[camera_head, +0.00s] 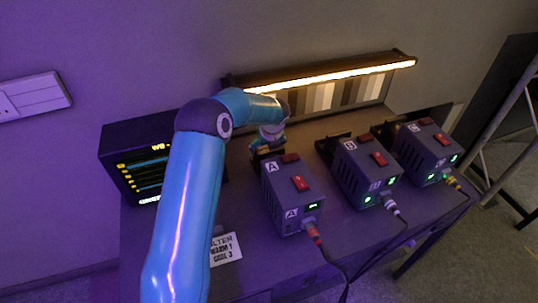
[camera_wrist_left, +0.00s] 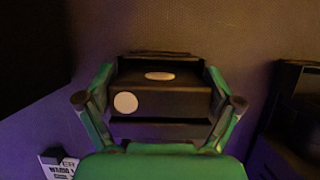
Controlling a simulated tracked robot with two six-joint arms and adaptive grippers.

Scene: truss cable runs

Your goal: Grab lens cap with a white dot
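The lens cap (camera_wrist_left: 165,98) is a dark, box-shaped piece with a white dot on its front face and another on its top, seen in the left wrist view. My left gripper (camera_wrist_left: 160,75) is open, its green fingers on either side of the cap, close to its sides. I cannot tell whether they touch it. In the head view my left gripper (camera_head: 267,142) points down behind the grey box marked A (camera_head: 291,195). The cap cannot be made out clearly there. My right gripper is not in view.
Grey boxes B (camera_head: 366,172) and C (camera_head: 427,152) stand right of box A, with cables in front. A lit bar lamp (camera_head: 325,74) runs behind, over a striped grey chart. A dark display unit (camera_head: 138,165) stands left. A printed card (camera_head: 225,249) lies in front.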

